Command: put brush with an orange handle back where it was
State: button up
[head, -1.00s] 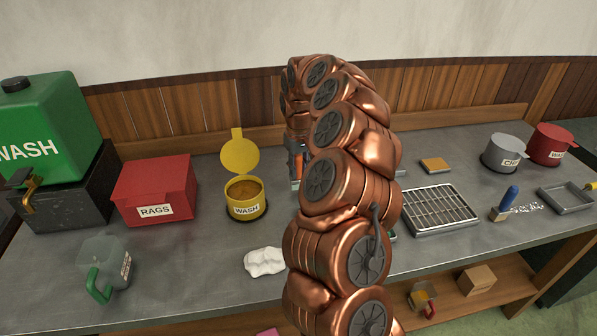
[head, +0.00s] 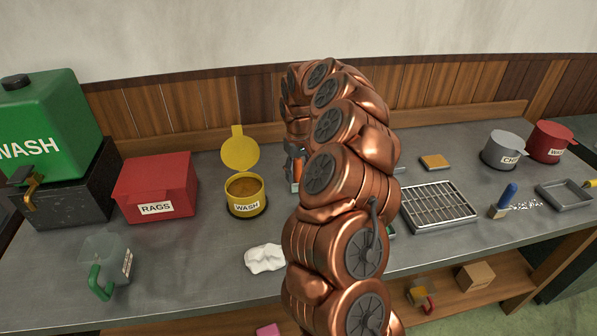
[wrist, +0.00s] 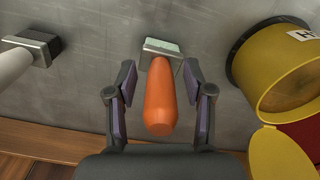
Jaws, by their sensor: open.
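The brush with an orange handle (wrist: 160,98) is in the middle of the wrist view, its handle end towards the camera and its metal collar (wrist: 162,48) at the worktop end. My gripper (wrist: 158,88) is open, with one finger on each side of the handle and a visible gap on the left. In the head view a small piece of the orange handle (head: 298,169) shows beside my arm, which hides most of the brush and gripper.
A yellow WASH pot (head: 243,206) with its lid up stands close by; it also shows in the wrist view (wrist: 262,62). A pale-handled brush (wrist: 14,66) is on the other side. A white crumpled rag (head: 265,258) and a grid tray (head: 437,231) lie on the worktop.

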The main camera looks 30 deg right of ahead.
notch_tip(320, 180, up, 11)
jog(key=shift+d+f+b, duration=0.1)
jog(key=shift+f+b, duration=0.05)
jog(key=shift+b, duration=1)
jog(key=shift+r, duration=0.8)
jog(key=shift+a+r, duration=0.1)
jog(key=shift+a, duration=0.2)
jog(key=s+a+r+n, duration=0.2)
jog(key=s+a, duration=0.4)
jog(key=a, duration=0.3)
jog(key=s+a+r+n, duration=0.1)
jog(key=s+a+r, duration=0.1)
jog(key=s+a, duration=0.5)
jog(key=s+a+f, duration=0.2)
jog(key=s+f, duration=0.1)
jog(key=s, duration=0.5)
jog(key=s+a+f+m+g, duration=0.1)
jog(key=s+a+f, duration=0.2)
jog(key=s, duration=0.5)
jog(key=s+a+f+m, duration=0.1)
jog(key=s+a+f, duration=0.1)
jog(key=s, duration=0.6)
jog(key=shift+s+a+f+g, duration=0.3)
jog(key=shift+s+f+g, duration=0.05)
jog(key=shift+f+g, duration=0.1)
